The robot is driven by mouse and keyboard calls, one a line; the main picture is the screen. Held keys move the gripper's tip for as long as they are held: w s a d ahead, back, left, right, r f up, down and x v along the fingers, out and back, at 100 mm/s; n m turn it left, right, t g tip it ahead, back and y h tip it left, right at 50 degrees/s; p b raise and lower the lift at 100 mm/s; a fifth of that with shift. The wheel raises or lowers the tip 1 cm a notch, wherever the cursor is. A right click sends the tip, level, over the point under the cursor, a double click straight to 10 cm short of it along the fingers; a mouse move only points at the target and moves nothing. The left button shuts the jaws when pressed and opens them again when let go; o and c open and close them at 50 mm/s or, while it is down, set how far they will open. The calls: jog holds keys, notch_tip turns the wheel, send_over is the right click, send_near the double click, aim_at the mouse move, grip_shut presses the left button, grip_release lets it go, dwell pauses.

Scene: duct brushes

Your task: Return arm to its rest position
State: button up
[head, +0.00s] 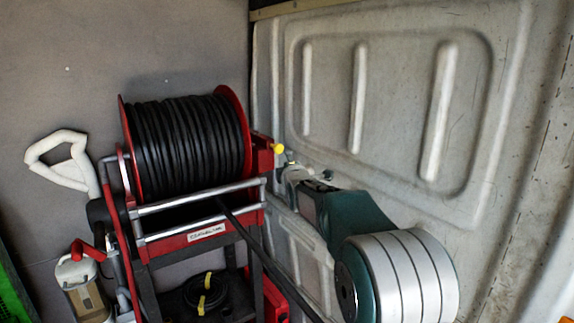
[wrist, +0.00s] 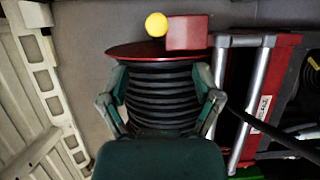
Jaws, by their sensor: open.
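My arm reaches in from the lower right of the head view, its grey-banded and green links angled up and left. My gripper (head: 286,167) is at its far end, near the right side of the hose reel (head: 190,145). In the wrist view my gripper (wrist: 160,78) is open, its two fingers spread with nothing held between them. The reel's black coiled hose (wrist: 160,112) shows behind and between the fingers. How far the fingertips are from the reel I cannot tell.
A yellow knob (head: 279,148) sticks out at the reel's right side. The red frame (head: 192,236) carries the reel, and a black hose or bar slants down from it. A white handle (head: 66,165) stands at left. A ribbed metal wall (head: 400,110) closes the right side.

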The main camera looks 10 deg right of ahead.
jog(key=s+m+g, duration=0.6)
jog(key=s+m, duration=0.2)
jog(key=s, duration=1.3)
jog(key=s+f+m+g, duration=0.2)
jog(key=s+f+m, duration=0.1)
jog(key=s, duration=0.7)
jog(key=s+f+m+g, duration=0.2)
jog(key=s+f, duration=0.3)
jog(key=s, duration=0.4)
jog(key=s+f+m+g, duration=0.2)
jog(key=s+f+m, duration=0.3)
jog(key=s, duration=0.5)
jog(key=shift+s+a, duration=0.3)
jog(key=shift+c, duration=0.3)
